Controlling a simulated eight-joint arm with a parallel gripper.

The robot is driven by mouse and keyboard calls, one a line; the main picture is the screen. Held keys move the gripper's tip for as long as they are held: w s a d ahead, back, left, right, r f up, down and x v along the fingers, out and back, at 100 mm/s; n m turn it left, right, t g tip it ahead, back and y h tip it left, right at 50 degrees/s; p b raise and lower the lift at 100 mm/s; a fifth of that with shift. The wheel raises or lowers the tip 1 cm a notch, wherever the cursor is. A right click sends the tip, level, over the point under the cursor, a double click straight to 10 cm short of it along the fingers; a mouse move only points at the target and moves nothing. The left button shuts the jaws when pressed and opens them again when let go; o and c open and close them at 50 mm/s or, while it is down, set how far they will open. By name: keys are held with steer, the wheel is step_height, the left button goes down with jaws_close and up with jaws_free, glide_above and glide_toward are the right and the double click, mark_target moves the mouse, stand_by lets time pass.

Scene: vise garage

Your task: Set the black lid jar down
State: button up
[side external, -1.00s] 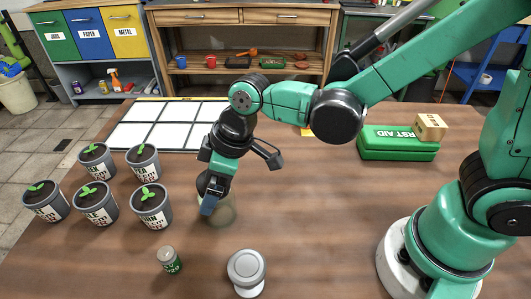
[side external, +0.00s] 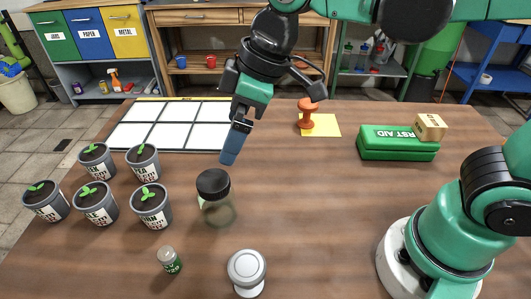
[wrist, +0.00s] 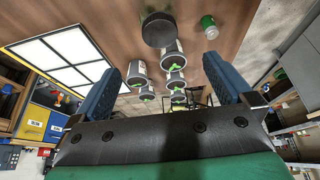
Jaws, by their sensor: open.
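The black lid jar (side external: 217,208) stands upright on the wooden table, its glass body clear and its black lid on top. It also shows in the wrist view as a dark round lid (wrist: 158,30). My gripper (side external: 229,158) is above the jar and apart from it, a little to its upper right in the side view. In the wrist view my gripper (wrist: 160,85) has its two blue fingers wide apart with nothing between them.
Several potted seedlings (side external: 97,204) stand left of the jar. A white panelled board (side external: 160,128), an orange stamp-like object (side external: 308,113) and a green first aid box (side external: 398,143) lie farther back. The table's right middle is clear.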

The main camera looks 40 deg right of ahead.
steer(key=s+d+f+m+t+h, duration=0.1)
steer(key=d+f+m+t+h, duration=0.2)
steer(key=d+m, duration=0.6)
steer(key=d+t, duration=0.1)
steer(key=d, duration=0.3)
steer(key=shift+s+d+f, duration=0.15)
steer(key=shift+s+f, duration=0.15)
steer(key=shift+f, duration=0.1)
